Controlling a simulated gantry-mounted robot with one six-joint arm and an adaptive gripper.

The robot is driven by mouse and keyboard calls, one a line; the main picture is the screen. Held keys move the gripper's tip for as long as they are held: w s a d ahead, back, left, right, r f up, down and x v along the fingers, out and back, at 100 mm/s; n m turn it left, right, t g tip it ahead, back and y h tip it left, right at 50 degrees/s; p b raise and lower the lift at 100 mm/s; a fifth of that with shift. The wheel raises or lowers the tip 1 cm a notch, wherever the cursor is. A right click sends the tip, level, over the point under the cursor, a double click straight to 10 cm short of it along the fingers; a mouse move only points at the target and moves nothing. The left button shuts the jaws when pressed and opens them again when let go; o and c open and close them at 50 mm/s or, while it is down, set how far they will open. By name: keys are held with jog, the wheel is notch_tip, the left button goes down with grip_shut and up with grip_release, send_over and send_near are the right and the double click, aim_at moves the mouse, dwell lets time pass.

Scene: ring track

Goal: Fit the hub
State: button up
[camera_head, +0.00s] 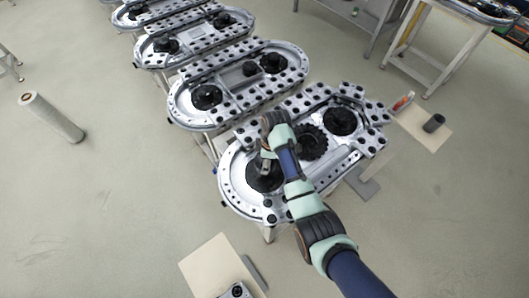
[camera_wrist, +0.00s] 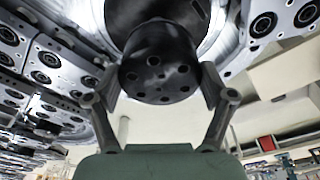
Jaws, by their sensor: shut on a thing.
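A dark round hub (camera_wrist: 158,72) with several holes in its end face fills the upper middle of the wrist view. My gripper (camera_wrist: 159,84) is shut on it, one finger on each side. In the head view my gripper (camera_head: 266,163) is over the left end of the nearest ring track (camera_head: 235,190), at a black round part (camera_head: 262,182). The arm partly covers this spot, and I cannot tell whether the hub touches the track. In the wrist view a bright ring and plates with dark round fittings lie beyond the hub.
The nearest track also carries a black gear (camera_head: 313,142) and a black disc (camera_head: 341,121). More ring tracks (camera_head: 205,97) stand behind. A side table (camera_head: 437,137) at right holds a dark cylinder (camera_head: 433,123). A pale board (camera_head: 213,265) is at the bottom. Floor at left is open around a post (camera_head: 52,117).

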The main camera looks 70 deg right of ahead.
jog(key=shift+w+d, duration=0.1)
jog(key=shift+d, duration=0.1)
jog(key=shift+r+p, duration=0.2)
jog(key=shift+p, duration=0.15)
notch_tip(320, 180, down, 6)
jog(key=b, duration=0.4)
jog(key=shift+p, duration=0.55)
dwell(1.4)
jog(key=shift+f+b, duration=0.85)
jog(key=shift+f, duration=0.35)
jog(key=o, duration=1.6)
